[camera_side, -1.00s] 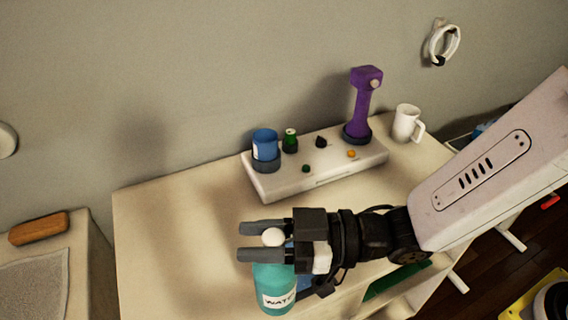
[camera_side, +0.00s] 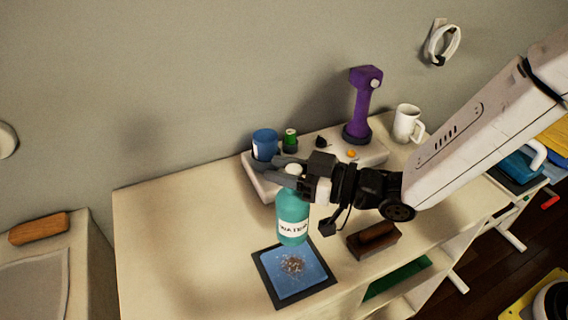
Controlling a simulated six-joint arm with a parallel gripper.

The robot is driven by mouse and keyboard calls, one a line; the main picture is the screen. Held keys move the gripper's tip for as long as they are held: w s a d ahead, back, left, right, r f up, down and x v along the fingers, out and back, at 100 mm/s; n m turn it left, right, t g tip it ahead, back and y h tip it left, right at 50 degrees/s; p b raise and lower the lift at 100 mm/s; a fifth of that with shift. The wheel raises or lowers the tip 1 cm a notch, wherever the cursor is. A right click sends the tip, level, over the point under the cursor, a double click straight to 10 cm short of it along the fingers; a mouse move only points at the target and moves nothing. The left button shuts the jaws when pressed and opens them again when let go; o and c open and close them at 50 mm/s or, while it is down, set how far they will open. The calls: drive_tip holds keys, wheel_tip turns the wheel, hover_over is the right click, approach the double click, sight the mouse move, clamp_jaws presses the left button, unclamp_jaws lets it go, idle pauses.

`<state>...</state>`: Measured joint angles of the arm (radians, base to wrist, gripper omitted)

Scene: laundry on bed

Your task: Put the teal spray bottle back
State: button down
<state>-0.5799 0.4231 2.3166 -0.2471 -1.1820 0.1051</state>
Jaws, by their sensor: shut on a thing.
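The teal spray bottle (camera_side: 293,212) has a white top and a white label that reads "WATER". It hangs roughly upright from my gripper (camera_side: 287,172), which is shut around its top. The bottle shows above and behind a blue square pad with a dark frame (camera_side: 310,279), which has a brown smudge in its middle. A white station (camera_side: 372,156) with several holders stands behind the gripper. Its left part is partly hidden by my gripper, so I cannot tell whether a holder is free there.
On the station stand a blue cup (camera_side: 265,144), a small green bottle (camera_side: 290,139) and a purple tool (camera_side: 362,105). A white mug (camera_side: 407,124) stands to its right. A brown block (camera_side: 374,240) lies right of the pad. The tabletop's left part (camera_side: 170,235) is clear.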

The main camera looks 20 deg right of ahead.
drive_tip(key=w+d+f+m+t+h, duration=0.1)
drive_tip(key=w+d+m+t+h, duration=0.1)
drive_tip(key=w+d, duration=0.3)
drive_tip(key=w+d+f+m+t+h, duration=0.1)
drive_tip(key=w+d+m+t+h, duration=0.1)
drive_tip(key=d, duration=0.7)
drive_tip(key=w+m+h, duration=0.1)
drive_tip(key=w+h, duration=0.1)
drive_tip(key=shift+w+d+f, duration=0.3)
drive_tip(key=shift+w+f, duration=0.05)
drive_tip(key=shift+w, duration=0.05)
drive_tip(key=shift+f, duration=0.1)
drive_tip(key=shift+f, duration=2.1)
drive_tip(key=shift+f, duration=1.85)
